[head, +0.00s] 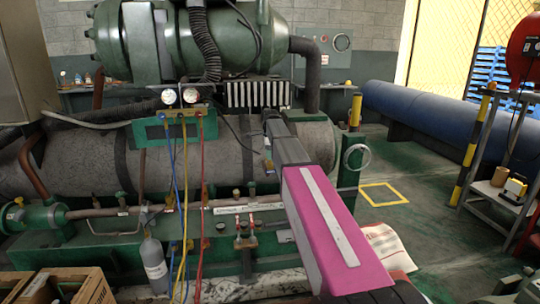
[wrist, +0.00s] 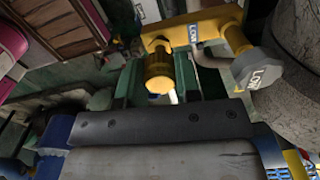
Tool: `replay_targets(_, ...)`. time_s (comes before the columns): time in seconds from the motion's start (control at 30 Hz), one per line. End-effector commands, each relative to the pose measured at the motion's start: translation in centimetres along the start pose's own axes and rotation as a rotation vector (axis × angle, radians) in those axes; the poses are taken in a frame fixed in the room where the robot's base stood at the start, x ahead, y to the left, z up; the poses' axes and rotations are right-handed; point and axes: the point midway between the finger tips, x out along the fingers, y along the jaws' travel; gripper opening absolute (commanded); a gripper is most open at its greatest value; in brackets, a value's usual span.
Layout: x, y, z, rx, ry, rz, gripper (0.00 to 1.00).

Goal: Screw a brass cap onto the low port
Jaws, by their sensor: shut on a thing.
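In the wrist view, my gripper (wrist: 157,88) has its two green fingers closed on either side of a brass cap (wrist: 158,72). The cap lines up with the end of a yellow-brass low port (wrist: 160,44), and the two appear to meet. I cannot tell whether the threads are engaged. A small blue-and-white tag (wrist: 194,32) sits on the port's body. A round grey-faced part marked LOW (wrist: 263,76) is to its right. In the head view, my magenta and grey arm reaches toward the machine, and the gripper and low port cannot be made out clearly.
A gauge manifold (head: 181,128) with blue, yellow and red hoses hangs left of my arm. A grey bottle (head: 153,262) and wooden crates (head: 85,285) stand at the front left. A shelf cart (head: 500,190) is at the right. Open floor lies around the yellow square (head: 383,194).

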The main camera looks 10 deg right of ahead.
Motion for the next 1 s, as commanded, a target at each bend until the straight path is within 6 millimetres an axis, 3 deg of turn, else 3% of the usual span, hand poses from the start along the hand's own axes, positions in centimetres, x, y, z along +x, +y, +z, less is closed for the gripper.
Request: replay_targets(1.0, 0.95, 0.00, 0.00, 0.000, 0.000, 0.000, 0.09)
